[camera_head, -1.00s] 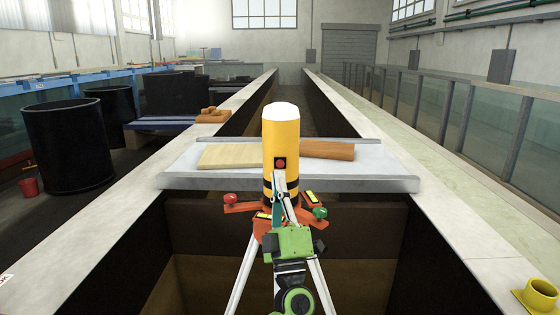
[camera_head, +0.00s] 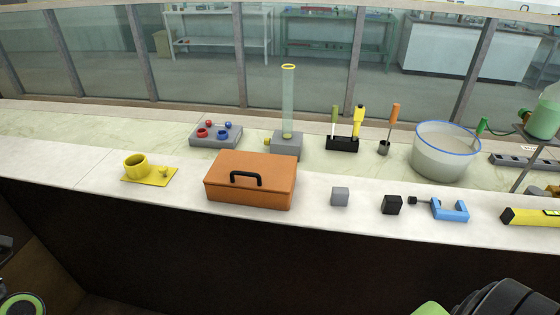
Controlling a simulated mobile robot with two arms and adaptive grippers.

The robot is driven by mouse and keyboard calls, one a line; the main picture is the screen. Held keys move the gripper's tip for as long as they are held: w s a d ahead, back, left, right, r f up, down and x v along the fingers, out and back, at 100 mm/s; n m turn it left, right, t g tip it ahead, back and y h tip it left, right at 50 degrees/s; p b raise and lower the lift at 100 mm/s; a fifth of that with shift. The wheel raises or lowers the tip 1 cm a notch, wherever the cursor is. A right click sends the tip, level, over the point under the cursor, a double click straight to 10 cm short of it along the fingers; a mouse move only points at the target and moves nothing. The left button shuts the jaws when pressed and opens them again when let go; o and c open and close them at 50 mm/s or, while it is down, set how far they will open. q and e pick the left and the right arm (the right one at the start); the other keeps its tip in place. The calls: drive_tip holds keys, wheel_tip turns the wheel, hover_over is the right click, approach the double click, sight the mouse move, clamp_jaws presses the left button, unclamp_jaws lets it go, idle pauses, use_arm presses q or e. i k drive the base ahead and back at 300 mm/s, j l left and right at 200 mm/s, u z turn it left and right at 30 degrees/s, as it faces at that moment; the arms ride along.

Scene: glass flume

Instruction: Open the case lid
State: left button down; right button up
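The case (camera_head: 250,190) is an orange-brown box with a black handle (camera_head: 245,178) on its side facing me. It sits upright on the pale ledge (camera_head: 90,171), left of centre. Its lid (camera_head: 255,163) is down and the case looks closed. Its inside and back are hidden. Parts of my own body show at the bottom left and bottom right corners, well apart from the case. I see no fingertips of either gripper.
A yellow holder (camera_head: 136,170) stands left of the case. A base with a clear cylinder (camera_head: 288,105) stands close behind it. A grey cube (camera_head: 340,196), black cube (camera_head: 392,205) and blue clamp (camera_head: 450,213) lie to the right. The ledge drops off in front.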

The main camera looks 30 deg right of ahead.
sight(243, 169)
drive_tip(key=z, duration=0.75)
